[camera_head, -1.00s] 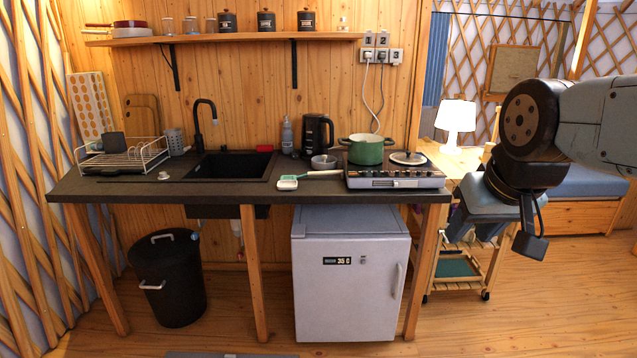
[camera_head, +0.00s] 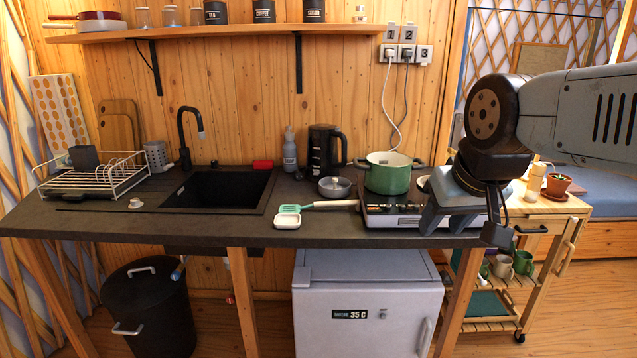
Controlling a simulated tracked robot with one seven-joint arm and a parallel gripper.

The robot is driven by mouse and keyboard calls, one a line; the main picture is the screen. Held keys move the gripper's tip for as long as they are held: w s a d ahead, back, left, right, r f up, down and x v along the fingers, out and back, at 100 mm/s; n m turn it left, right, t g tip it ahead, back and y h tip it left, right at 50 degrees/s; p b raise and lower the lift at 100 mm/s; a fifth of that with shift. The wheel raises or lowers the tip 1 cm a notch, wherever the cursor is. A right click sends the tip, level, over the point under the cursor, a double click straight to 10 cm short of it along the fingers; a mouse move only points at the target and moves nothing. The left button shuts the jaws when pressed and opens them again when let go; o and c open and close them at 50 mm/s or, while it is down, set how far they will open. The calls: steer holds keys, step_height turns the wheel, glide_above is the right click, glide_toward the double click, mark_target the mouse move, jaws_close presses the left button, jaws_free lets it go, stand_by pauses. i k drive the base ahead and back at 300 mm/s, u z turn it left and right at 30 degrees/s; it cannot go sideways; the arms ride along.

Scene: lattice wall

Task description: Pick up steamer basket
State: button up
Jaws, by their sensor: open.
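A small round metal bowl (camera_head: 334,187), which looks like the steamer basket, sits on the dark counter (camera_head: 200,226) left of the stove. My gripper (camera_head: 446,226) hangs with its fingers downward, in front of the right side of the stove in this view. It looks open with nothing between the fingers, and it is well to the right of the metal bowl. A green pot (camera_head: 389,175) stands on the left burner of the stove (camera_head: 385,213). The right burner and the lid on it are mostly hidden behind my gripper.
A white spoon rest (camera_head: 287,221) and a green-tipped utensil (camera_head: 325,205) lie in front of the bowl. A black kettle (camera_head: 322,151) and a grey bottle (camera_head: 289,150) stand behind it. The sink (camera_head: 215,192) is to the left. A wooden cart (camera_head: 545,210) stands right.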

mark_target(335, 185)
steer(key=u, duration=0.1)
steer(key=i, duration=1.1)
steer(key=u, duration=0.05)
